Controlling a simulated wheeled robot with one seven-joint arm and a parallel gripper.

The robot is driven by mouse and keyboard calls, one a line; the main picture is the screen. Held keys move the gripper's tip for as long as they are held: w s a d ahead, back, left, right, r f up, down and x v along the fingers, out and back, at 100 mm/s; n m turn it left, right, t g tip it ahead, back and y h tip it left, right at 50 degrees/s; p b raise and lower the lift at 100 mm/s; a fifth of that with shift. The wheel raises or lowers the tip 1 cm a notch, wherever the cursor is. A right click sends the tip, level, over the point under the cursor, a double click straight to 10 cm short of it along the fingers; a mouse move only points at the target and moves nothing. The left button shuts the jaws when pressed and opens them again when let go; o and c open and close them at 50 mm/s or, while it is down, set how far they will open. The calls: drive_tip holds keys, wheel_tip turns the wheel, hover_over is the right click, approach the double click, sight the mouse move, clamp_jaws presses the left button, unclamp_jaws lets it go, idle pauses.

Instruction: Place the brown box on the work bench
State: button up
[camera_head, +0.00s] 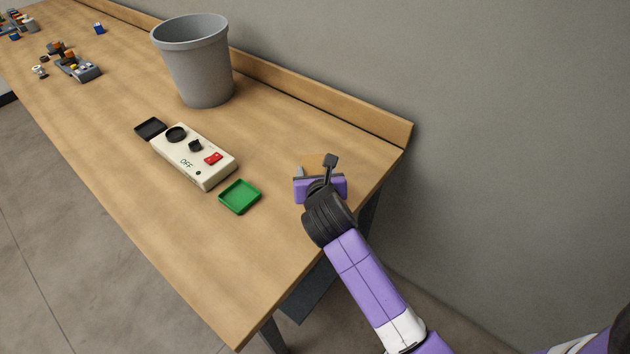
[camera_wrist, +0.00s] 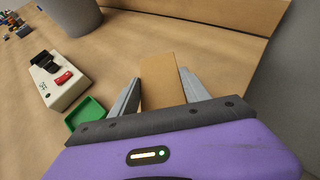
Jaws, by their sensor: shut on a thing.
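The brown box (camera_wrist: 160,80) is between the two grey fingers of my gripper (camera_wrist: 160,95) in the wrist view. My gripper (camera_head: 316,172) is shut on it near the right end of the work bench (camera_head: 275,268). In the head view only a small part of the brown box (camera_head: 313,163) shows past my purple gripper body. The box is over or on the bench top; I cannot tell whether its underside touches the wood.
A green tray (camera_head: 240,197) lies left of my gripper, beside a cream control box (camera_head: 194,155) marked OFF. A black tray (camera_head: 150,128) and a grey bin (camera_head: 196,65) stand farther back. A raised wooden edge (camera_head: 310,93) runs along the wall. The front right bench top is clear.

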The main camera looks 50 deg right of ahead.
drive_tip(key=shift+f, duration=1.8)
drive_tip(key=o, duration=1.5)
drive_tip(key=shift+f, duration=0.1)
drive_tip(key=shift+o, duration=0.2)
